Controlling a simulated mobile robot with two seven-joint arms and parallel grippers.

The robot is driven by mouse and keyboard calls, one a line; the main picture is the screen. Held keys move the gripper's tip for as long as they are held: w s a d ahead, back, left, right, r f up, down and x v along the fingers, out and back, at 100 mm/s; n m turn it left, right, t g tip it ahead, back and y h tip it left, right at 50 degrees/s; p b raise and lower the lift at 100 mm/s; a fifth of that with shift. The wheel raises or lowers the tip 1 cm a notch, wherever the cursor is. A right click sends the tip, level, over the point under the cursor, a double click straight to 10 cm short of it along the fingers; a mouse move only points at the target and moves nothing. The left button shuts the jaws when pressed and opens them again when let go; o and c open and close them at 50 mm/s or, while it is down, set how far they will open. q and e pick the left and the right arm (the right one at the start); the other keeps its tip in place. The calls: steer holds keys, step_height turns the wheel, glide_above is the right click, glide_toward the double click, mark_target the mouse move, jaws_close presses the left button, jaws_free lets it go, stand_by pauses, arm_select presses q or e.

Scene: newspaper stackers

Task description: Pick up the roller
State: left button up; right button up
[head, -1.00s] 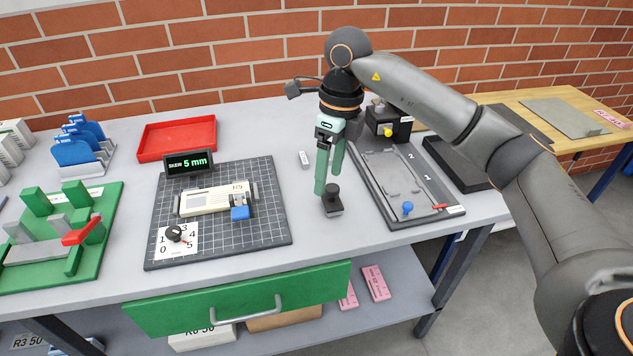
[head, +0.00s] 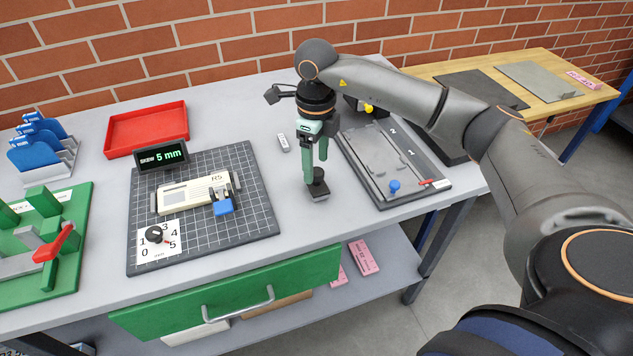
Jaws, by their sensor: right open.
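A small dark block with a rounded knob on top (head: 318,190) stands on the grey bench in the head view; it is the likely roller, but I cannot tell for certain. My right gripper (head: 315,168) points down with its green fingers open around or just in front of the knob. I cannot tell whether they touch it. My left gripper is not in view.
A tray with a blue knob (head: 365,150) lies just right of the gripper. A red tray (head: 145,120), a small display (head: 160,155) and a green fixture (head: 60,275) stand to the left. A green drawer (head: 250,285) is below the bench edge. The brick wall is behind.

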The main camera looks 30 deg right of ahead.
mark_target(317, 171)
step_height(317, 171, down, 4)
steer(key=shift+d+r, duration=0.1)
steer(key=shift+r, duration=0.15)
jaws_close()
stand_by(0.5)
